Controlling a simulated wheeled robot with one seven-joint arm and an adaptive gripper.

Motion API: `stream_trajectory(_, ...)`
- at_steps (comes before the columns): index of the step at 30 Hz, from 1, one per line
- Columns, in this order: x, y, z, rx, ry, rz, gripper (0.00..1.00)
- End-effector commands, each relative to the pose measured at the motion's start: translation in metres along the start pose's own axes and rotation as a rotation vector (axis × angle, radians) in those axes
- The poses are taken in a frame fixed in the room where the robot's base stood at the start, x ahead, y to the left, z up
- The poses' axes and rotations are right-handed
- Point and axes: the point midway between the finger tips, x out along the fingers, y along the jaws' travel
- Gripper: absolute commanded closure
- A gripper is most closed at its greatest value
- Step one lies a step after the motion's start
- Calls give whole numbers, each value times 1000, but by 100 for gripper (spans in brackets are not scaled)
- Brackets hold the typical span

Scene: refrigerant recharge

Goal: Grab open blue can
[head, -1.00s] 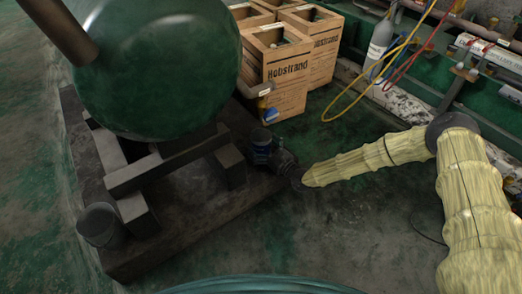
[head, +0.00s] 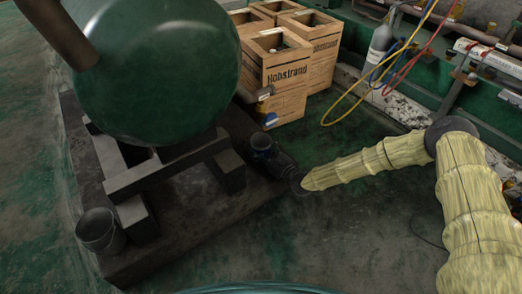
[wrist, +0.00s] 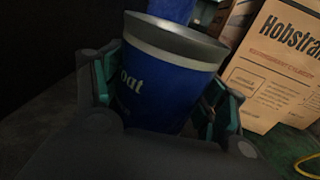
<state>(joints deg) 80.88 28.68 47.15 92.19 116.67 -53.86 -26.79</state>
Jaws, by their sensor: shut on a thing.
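A blue can (wrist: 160,80) with a grey rim and pale lettering fills the middle of the wrist view. My gripper (wrist: 165,110) has its dark, green-edged fingers on both sides of the can and is shut on it. The can stands close to upright, slightly tilted in that view. The can's lower part is hidden behind the gripper.
A large green tank (head: 155,65) on beams stands on the plinth (head: 190,215) at left. A grey bucket (head: 100,230) sits at its front. Wooden crates (head: 288,75) stand behind my gripper. A grey cylinder (head: 380,45) and a yellow hose (head: 345,110) are at right.

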Motion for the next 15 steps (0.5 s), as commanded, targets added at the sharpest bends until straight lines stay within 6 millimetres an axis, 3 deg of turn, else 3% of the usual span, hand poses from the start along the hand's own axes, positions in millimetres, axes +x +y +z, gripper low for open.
stream_trajectory(15,1,0,31,0,-2,1,64)
